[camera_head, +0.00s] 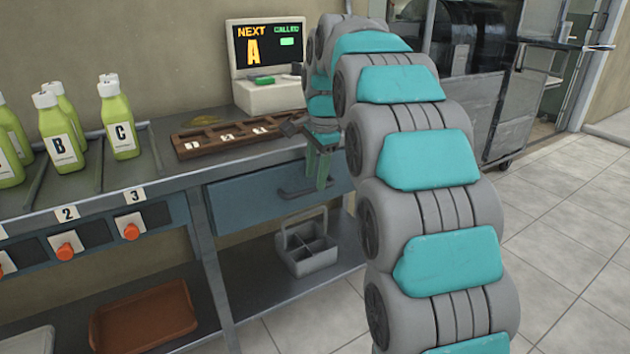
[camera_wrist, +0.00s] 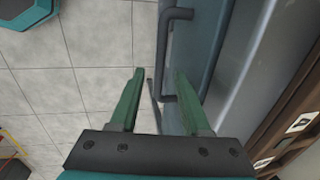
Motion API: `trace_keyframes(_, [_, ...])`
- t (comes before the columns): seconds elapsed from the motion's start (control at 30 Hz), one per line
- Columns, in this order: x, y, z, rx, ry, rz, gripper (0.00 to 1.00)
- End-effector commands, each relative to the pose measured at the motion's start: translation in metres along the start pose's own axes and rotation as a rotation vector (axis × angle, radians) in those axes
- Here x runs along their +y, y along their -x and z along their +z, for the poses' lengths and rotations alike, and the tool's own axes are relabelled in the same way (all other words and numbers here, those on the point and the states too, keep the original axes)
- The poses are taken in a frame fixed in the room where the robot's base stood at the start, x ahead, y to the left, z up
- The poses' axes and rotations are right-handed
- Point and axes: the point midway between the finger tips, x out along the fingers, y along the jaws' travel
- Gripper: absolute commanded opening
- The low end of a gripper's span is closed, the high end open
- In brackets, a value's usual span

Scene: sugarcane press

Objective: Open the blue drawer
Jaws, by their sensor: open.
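The blue drawer (camera_head: 250,196) is in the bench front under the work surface, and its front looks flush with the frame. Its dark bar handle (camera_head: 300,190) is partly behind my gripper (camera_head: 318,172) in the head view. In the wrist view the drawer front (camera_wrist: 204,45) runs down the right, with the handle (camera_wrist: 163,50) standing out from it. My gripper (camera_wrist: 155,72) is open and empty, its green fingers on either side of the handle's near end. I cannot tell whether a finger touches the handle or the drawer front.
A brown wooden rack (camera_head: 225,137) and a screen unit (camera_head: 265,65) stand on the bench above the drawer. Green bottles (camera_head: 118,122) stand at left. A grey caddy (camera_head: 305,250) and brown tray (camera_head: 145,318) sit on the lower shelf. Tiled floor (camera_head: 575,235) is clear at right.

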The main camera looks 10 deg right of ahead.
Motion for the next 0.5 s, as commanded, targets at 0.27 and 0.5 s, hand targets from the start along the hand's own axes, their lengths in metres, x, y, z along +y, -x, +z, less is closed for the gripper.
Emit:
trace_keyframes(0.27, [0.000, -0.024, 0.000, 0.000, 0.001, 0.001, 0.47])
trace_keyframes(0.5, [0.000, -0.024, 0.000, 0.000, 0.001, 0.000, 0.43])
